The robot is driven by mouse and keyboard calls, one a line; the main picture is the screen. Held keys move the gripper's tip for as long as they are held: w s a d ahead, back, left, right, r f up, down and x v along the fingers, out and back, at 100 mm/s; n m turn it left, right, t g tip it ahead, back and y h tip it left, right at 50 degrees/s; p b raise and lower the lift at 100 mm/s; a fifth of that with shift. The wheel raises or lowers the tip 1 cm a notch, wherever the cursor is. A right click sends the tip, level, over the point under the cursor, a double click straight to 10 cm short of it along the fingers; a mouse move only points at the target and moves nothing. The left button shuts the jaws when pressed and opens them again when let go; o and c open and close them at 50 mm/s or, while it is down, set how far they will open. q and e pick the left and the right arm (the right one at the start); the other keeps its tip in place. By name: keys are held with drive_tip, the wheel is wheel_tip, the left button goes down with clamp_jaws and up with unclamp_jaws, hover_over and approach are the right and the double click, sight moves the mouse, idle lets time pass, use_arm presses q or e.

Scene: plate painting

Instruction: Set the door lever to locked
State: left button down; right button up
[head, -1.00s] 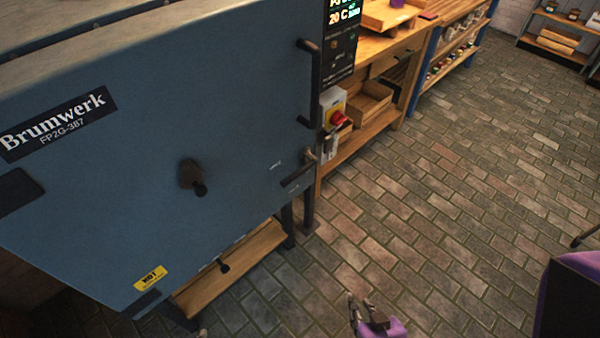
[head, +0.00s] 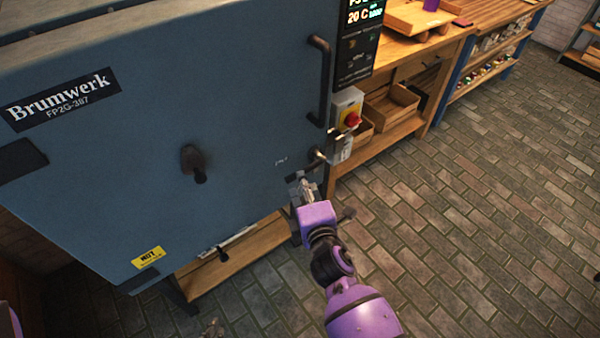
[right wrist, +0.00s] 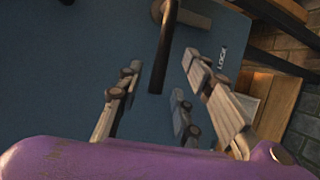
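The door lever (head: 303,171) is a dark bar at the right edge of the blue kiln door (head: 130,170), partly hidden by my right gripper in the head view. In the right wrist view the lever (right wrist: 165,45) hangs from its pivot, its free end between my fingers. A white LOCK label (right wrist: 221,58) is on the door right of it. My right gripper (head: 302,182) is open and empty; its fingers (right wrist: 162,65) are on either side of the lever, with no clear contact.
A vertical door handle (head: 320,82) and a switch box with a red knob (head: 350,119) are close above the lever. A wooden workbench (head: 400,125) with boxes stands to the right. The brick floor (head: 480,220) is clear.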

drive_tip(key=x, duration=0.5)
drive_tip(key=shift+w+f, duration=0.1)
drive_tip(key=shift+w, duration=0.25)
clamp_jaws()
